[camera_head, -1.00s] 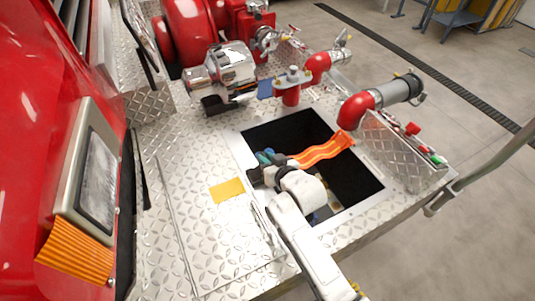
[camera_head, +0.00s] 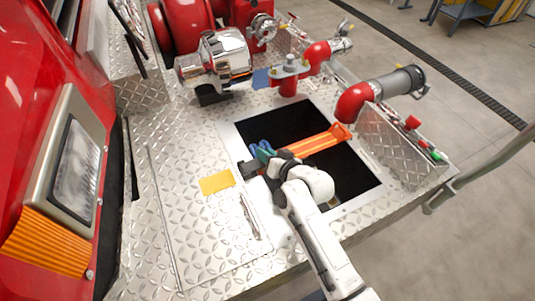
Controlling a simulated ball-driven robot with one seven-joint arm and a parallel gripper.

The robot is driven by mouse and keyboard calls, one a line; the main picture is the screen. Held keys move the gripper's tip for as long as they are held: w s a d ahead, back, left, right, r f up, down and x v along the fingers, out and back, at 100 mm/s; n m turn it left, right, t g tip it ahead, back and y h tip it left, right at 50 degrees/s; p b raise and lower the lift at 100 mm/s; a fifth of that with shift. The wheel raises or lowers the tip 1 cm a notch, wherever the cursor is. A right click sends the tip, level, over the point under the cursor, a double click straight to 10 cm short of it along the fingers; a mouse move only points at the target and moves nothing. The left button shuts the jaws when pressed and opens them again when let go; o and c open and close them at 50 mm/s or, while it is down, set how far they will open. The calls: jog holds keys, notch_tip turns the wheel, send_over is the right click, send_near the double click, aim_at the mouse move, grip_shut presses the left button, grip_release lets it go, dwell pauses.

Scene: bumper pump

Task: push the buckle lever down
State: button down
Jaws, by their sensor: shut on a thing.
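My gripper (camera_head: 266,160) is at the left edge of the dark square opening (camera_head: 350,187) in the tread-plate deck. It is shut, and the near end of an orange strap (camera_head: 312,143) meets it. The strap runs straight across the opening to the far right rim, by a red pipe elbow. Blue and green shapes (camera_head: 262,148) show beside my gripper; I cannot tell what they are. No buckle lever can be made out clearly. The jaws' contact is small and partly hidden by my wrist.
A yellow plate (camera_head: 216,182) lies on the deck left of the opening. Red pipe elbows (camera_head: 354,102) and a chrome fitting (camera_head: 226,56) stand behind it. A raised tread-plate panel (camera_head: 400,137) is at the right. A red body with a headlamp (camera_head: 75,160) borders the left.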

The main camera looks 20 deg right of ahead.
jog(key=shift+s+a+f, duration=0.1)
jog(key=shift+f, duration=0.1)
jog(key=c, duration=1.4)
grip_release()
jog(key=shift+o, duration=1.3)
jog(key=shift+r, duration=0.1)
jog(key=v, duration=1)
jog(key=shift+s+r, duration=0.15)
jog(key=shift+s, duration=0.15)
jog(key=shift+s, duration=0.1)
